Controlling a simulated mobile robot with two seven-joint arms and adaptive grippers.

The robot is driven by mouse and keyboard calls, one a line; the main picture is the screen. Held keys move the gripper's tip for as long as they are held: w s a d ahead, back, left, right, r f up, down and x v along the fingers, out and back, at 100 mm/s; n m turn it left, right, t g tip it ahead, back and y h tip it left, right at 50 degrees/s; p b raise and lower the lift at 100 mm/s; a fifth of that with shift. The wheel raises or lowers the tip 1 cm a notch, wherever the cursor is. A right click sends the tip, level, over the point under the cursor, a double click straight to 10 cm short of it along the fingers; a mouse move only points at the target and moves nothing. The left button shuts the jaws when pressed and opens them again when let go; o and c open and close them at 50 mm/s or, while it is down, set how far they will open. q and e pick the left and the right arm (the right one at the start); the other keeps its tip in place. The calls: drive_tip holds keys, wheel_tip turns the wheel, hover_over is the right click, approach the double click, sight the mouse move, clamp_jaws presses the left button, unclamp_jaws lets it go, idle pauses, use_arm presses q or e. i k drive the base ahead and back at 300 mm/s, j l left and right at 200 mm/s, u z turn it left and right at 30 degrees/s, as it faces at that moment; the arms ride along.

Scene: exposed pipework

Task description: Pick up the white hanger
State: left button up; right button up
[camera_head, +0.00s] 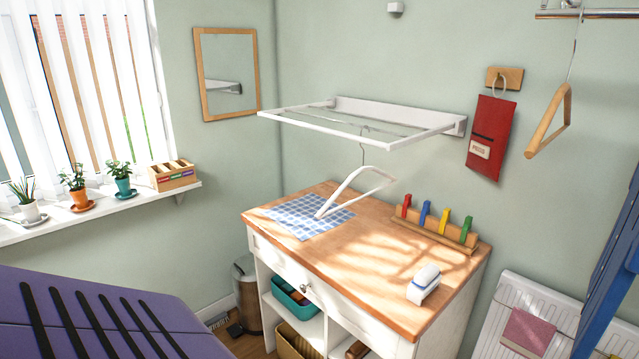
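The white hanger (345,187) hangs by its metal hook from the white wall-mounted rack (350,131). Its body is below the rack, in front of the wall and above the wooden countertop (340,245). Its lower left end overlaps the blue checked cloth (290,214) in the picture; I cannot tell whether it touches the cloth. Neither of my grippers is in view.
A wooden hanger (551,122) hangs from a rail at upper right. The counter holds a wooden rack with coloured pegs (433,232) and a white brush-like object (424,282). A purple striped surface (90,315) fills the lower left; a blue frame (612,265) stands right.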

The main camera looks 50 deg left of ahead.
sight(320, 214)
drive_tip(key=u, duration=1.3)
drive_tip(key=z, duration=1.8)
drive_tip(key=u, duration=1.8)
